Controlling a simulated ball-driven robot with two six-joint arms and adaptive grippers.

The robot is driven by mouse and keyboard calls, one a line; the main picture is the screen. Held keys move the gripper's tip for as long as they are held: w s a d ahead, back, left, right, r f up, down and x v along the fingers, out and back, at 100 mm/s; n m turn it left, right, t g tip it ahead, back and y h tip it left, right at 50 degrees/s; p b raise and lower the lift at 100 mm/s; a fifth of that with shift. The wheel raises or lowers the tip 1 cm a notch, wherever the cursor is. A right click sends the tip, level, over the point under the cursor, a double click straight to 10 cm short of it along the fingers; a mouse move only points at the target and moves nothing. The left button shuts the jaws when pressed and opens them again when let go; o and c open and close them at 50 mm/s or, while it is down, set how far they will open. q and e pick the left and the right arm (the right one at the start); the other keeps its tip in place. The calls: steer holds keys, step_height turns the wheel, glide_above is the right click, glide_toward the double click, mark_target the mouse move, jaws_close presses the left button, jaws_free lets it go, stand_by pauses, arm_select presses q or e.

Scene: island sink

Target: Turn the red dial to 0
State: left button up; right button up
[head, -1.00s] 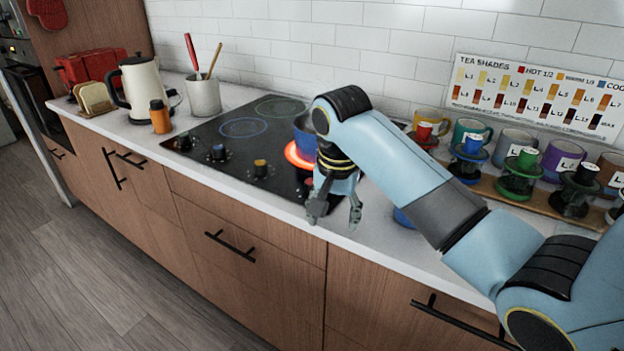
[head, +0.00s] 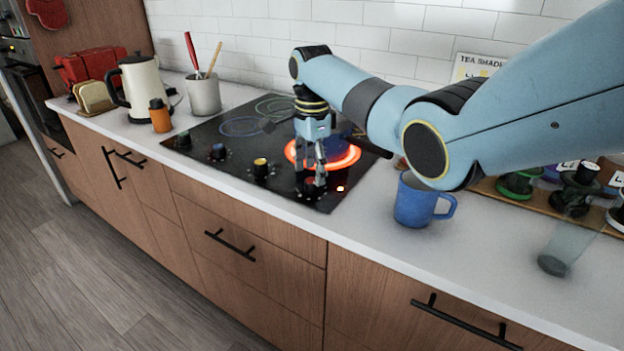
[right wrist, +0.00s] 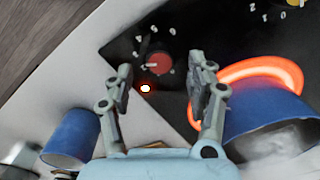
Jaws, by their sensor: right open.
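The red dial (right wrist: 160,63) shows in the right wrist view on the black cooktop panel, with white numbers around it and a pale mark on its left part. My right gripper (right wrist: 167,71) is open, its fingers on either side of the dial and apart from it. In the head view my right gripper (head: 311,187) points down over the cooktop's front right corner and mostly hides the dial. The burner (head: 352,157) behind it glows orange-red. A small indicator light (right wrist: 145,89) is lit beside the dial. My left gripper is not in view.
A blue pot (right wrist: 275,125) stands on the glowing burner, close to my right finger in the wrist view. A blue mug (head: 415,203) stands on the counter right of the cooktop. Yellow (head: 261,168) and blue (head: 218,152) dials line the cooktop's front left.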

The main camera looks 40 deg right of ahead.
mark_target(312, 181)
steer(key=shift+f, duration=1.6)
steer(key=shift+c, duration=0.4)
steer(key=c, duration=1.1)
steer(key=shift+o, duration=0.2)
